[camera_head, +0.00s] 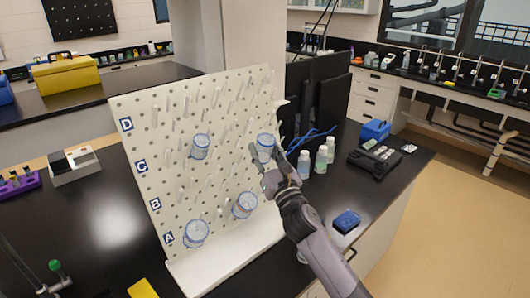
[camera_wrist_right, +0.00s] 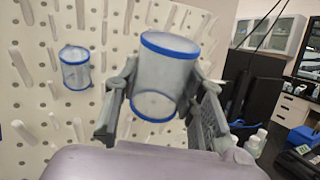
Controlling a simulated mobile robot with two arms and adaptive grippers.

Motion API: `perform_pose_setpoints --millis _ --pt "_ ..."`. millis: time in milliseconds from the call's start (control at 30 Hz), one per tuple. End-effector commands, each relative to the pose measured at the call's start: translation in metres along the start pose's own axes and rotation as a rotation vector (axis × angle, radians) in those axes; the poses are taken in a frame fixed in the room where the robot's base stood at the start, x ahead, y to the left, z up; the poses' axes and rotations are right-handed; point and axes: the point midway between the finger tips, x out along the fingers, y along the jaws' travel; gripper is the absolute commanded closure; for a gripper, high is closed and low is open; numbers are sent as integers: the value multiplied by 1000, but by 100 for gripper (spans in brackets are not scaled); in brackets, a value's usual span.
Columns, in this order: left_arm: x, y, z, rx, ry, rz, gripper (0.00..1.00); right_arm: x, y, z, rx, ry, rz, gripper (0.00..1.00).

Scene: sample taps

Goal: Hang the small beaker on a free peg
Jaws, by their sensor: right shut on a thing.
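My right gripper (camera_head: 265,168) is shut on a clear beaker with blue rims (camera_head: 265,145), in front of the right part of the white pegboard (camera_head: 150,110). In the right wrist view this beaker (camera_wrist_right: 166,78) sits between the two fingers (camera_wrist_right: 160,100), slightly tilted. I cannot tell whether it touches a peg. Three other blue-rimmed beakers are on the board: one upper left (camera_head: 199,148), one lower middle (camera_head: 244,206) and one lower left (camera_head: 196,233). Many bare pegs show, mostly in the upper half. My left gripper is out of view.
White bottles (camera_head: 304,164), a black case (camera_head: 375,161), a blue box (camera_head: 376,130) and a blue item (camera_head: 346,221) are on the black bench right of the board. Dark monitors (camera_head: 325,95) stand behind. A purple rack (camera_head: 18,185) is at far left.

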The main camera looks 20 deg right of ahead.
Motion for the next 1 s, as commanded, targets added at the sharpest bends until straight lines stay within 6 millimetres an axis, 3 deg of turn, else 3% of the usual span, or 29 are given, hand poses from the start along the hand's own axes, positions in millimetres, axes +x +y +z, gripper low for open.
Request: perform_pose_setpoints --millis 100,200,533,1000 --pt "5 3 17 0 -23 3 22 7 2 -5 0 -1 0 90" --pt "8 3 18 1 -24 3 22 13 5 -8 1 -1 1 90" --pt "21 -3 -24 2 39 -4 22 33 11 -20 2 -1 1 90" --pt "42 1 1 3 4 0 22 60 20 -35 1 -1 1 90"
